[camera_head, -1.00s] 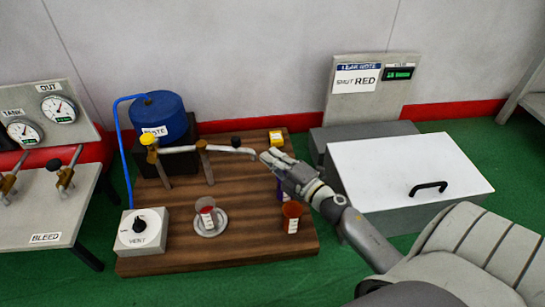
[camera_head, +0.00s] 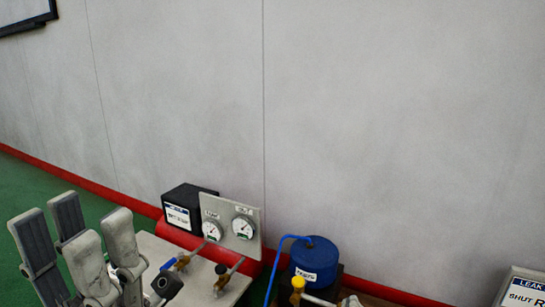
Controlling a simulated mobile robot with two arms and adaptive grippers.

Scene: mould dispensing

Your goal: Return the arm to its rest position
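My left gripper (camera_head: 80,228) stands large and close at the lower left, with its grey fingers pointing up. The fingers are spread apart and I see nothing held between them. Its wrist and arm are cut off by the lower edge. My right gripper and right arm are out of the picture.
Behind the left gripper is a pale bench with a gauge panel (camera_head: 225,212), valves (camera_head: 222,270) and a black labelled box (camera_head: 183,207). A blue tank (camera_head: 316,256) with a hose stands right of it. A leak note sign (camera_head: 523,290) shows at the lower right.

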